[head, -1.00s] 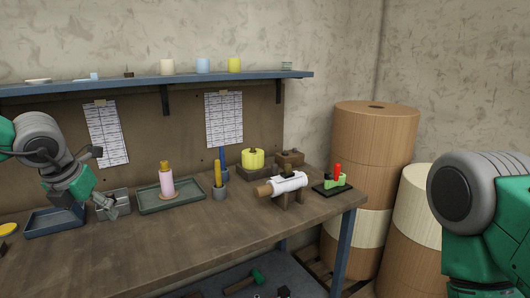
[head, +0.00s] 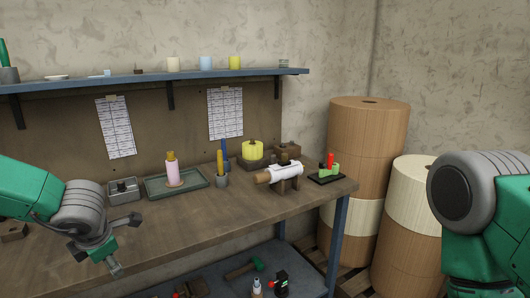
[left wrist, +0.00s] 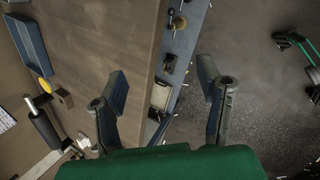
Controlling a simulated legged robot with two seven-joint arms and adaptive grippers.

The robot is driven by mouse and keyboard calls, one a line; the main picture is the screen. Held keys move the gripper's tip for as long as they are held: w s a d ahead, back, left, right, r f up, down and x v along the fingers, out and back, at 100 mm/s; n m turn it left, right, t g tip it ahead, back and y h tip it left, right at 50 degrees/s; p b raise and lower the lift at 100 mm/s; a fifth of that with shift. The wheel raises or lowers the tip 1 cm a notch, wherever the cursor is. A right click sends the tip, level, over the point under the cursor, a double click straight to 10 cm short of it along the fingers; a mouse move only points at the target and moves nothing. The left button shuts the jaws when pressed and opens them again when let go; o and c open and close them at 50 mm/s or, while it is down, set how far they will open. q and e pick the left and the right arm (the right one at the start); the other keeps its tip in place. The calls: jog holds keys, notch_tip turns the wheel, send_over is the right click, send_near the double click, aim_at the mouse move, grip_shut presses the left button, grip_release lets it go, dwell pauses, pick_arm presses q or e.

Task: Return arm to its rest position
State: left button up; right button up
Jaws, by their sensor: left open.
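My left gripper (head: 97,262) hangs over the front edge of the workbench (head: 165,238) at the left of the head view. It is open and empty. In the left wrist view its two fingers (left wrist: 165,92) are spread wide, with the bench edge and the lower shelf between them. My right arm shows as a green and grey link at the right of the head view; its gripper is out of view.
Large rolls (head: 366,140) stand right.

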pick_arm(q)
jog(key=s+d+f+m, duration=0.3)
jog(key=s+f+m, duration=0.4)
jog(key=f+m, duration=0.35)
jog(key=s+d+f+m+g+h, duration=0.1)
jog(key=s+d+f+m+g, duration=0.1)
jog(key=s+f+m, duration=0.4)
jog(key=s+d+f+m+g+h, duration=0.1)
jog(key=s+f+m, duration=0.5)
jog(key=s+m, duration=0.7)
jog(key=s+d+g, duration=0.1)
jog(key=s, duration=0.6)
jog(key=shift+d+f+h, duration=0.15)
jog(key=shift+d+h, duration=0.1)
jog(key=shift+h, duration=0.15)
jog(key=shift+a, duration=0.1)
